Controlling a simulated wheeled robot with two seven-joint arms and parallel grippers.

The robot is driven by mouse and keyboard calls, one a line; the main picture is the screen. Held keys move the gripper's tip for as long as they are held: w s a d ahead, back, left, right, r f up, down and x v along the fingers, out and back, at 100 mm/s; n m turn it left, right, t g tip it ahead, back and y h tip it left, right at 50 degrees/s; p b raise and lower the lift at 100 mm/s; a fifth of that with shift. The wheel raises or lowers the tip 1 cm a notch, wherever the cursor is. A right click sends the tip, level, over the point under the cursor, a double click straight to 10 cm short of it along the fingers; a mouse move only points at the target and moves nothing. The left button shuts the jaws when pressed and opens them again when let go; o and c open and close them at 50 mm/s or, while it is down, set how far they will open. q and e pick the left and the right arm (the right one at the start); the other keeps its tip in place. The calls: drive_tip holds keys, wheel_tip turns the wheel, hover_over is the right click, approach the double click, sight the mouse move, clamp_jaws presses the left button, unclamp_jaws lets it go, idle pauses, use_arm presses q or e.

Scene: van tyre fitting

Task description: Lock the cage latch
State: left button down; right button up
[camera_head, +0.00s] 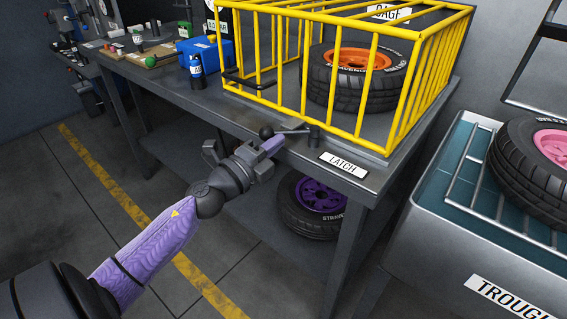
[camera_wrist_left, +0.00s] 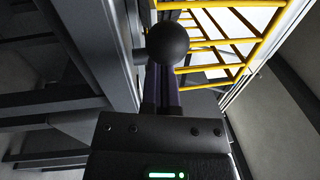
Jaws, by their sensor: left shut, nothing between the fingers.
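The yellow cage (camera_head: 365,124) stands on the grey bench, with an orange-rimmed tyre (camera_head: 346,82) inside. The latch (camera_head: 266,132) has a black ball knob and a short grey bar that runs right to a dark post, near the bench's front edge. My left gripper (camera_head: 273,144) is shut and empty beside the knob, on its front side. In the left wrist view the knob (camera_wrist_left: 168,43) is just past the closed fingertips (camera_wrist_left: 162,75); I cannot tell whether they touch. My right gripper is not in view.
A LATCH label (camera_head: 344,164) lies on the bench right of the latch. A blue box (camera_head: 207,53) and a bottle stand left of the cage. A purple-rimmed tyre (camera_head: 312,205) is under the bench. The trough (camera_head: 420,215) with a pink-rimmed tyre stands right. Floor in front is clear.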

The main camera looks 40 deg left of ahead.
sight(271, 135)
use_arm(q)
drive_tip(key=shift+w+a+m+h+b, duration=0.25)
drive_tip(key=shift+a+m+h, duration=0.15)
drive_tip(key=shift+h, duration=0.2)
drive_tip(key=shift+w+a+m+h+b, duration=0.25)
drive_tip(key=shift+a+m+h, duration=0.1)
drive_tip(key=shift+h, duration=0.25)
drive_tip(key=shift+w+a+r, duration=0.1)
drive_tip(key=shift+w+a, duration=0.1)
drive_tip(key=shift+a, duration=0.05)
drive_tip(key=shift+w+a, duration=0.2)
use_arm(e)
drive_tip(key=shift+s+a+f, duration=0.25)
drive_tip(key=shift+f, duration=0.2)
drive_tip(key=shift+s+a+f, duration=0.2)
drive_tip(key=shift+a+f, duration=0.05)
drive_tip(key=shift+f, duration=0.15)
use_arm(q)
drive_tip(key=shift+w+a, duration=0.1)
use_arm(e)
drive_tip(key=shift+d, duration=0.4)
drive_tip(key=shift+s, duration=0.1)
